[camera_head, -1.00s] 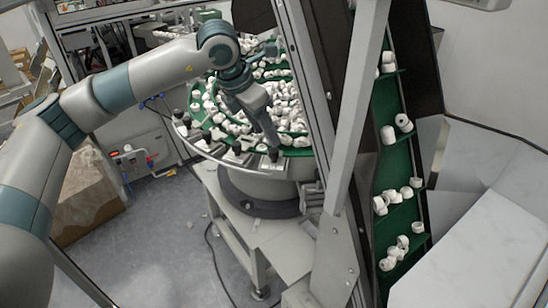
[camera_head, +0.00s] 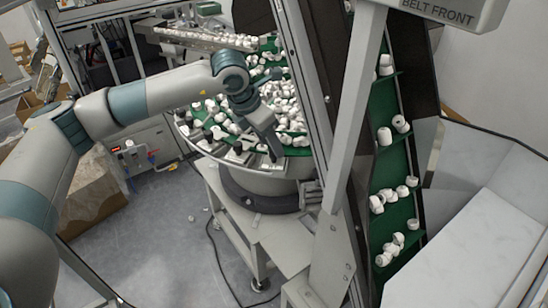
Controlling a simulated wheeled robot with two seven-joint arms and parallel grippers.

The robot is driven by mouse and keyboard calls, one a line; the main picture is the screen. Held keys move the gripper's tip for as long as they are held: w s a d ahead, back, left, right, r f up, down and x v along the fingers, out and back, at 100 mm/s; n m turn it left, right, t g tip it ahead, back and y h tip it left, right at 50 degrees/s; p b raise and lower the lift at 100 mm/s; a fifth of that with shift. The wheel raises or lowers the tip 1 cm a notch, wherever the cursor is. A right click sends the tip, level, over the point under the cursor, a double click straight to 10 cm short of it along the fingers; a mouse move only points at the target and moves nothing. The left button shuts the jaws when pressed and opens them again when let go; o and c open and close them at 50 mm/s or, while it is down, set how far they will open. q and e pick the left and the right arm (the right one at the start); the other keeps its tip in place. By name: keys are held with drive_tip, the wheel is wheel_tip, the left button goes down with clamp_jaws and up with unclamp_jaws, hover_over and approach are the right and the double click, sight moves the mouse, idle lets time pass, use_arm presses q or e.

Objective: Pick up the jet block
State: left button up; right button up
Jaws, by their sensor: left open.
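My left gripper (camera_head: 273,152) reaches in from the left and points down at the near right rim of the round table (camera_head: 222,152). It is open, with its fingertips close above or around a small dark block (camera_head: 272,166) at the rim. The fingers partly hide this block, and I cannot tell whether they touch it. Other small dark pieces sit along the rim to the left, one of them near the rim's middle (camera_head: 238,148). They are too small to tell which is the jet block. My right gripper is not in view.
Many white caps (camera_head: 285,95) lie on the green table top behind the gripper. A grey frame post (camera_head: 352,120) stands close on the right. Beyond it a green inclined belt (camera_head: 393,160) carries white caps. A grey sign box (camera_head: 440,12) hangs at the top right.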

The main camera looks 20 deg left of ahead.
use_arm(q)
drive_tip(key=shift+x, duration=0.95)
clamp_jaws()
